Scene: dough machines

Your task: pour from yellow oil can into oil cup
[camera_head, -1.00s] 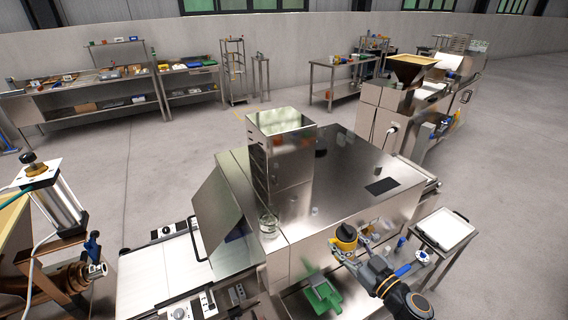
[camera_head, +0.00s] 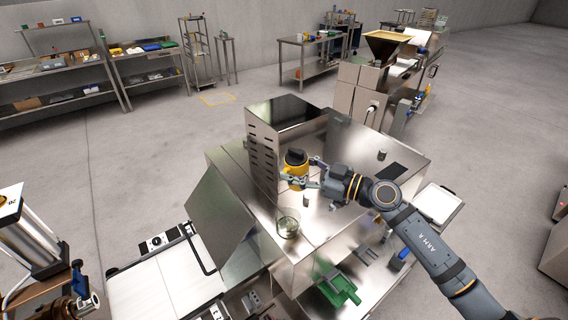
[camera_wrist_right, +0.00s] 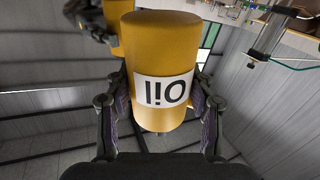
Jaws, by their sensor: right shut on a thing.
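The yellow oil can (camera_head: 296,171) with a black top is held by my right gripper (camera_head: 298,178) above the steel machine top. In the right wrist view the can (camera_wrist_right: 160,50) fills the middle, with its label reading "Oil" upside down, and the fingers of my right gripper (camera_wrist_right: 161,115) close on its two sides. The oil cup (camera_head: 288,224), a clear glass, stands on the machine top near its front edge, below and slightly left of the can. The can is apart from the cup and looks upright in the head view. My left gripper is not in view.
A steel box (camera_head: 284,125) with slots stands on the machine top (camera_head: 340,155) just behind the can. A small grey cylinder (camera_head: 382,155) stands farther right. A green object (camera_head: 340,288) lies on the lower shelf. A white tray (camera_head: 437,203) is at the right.

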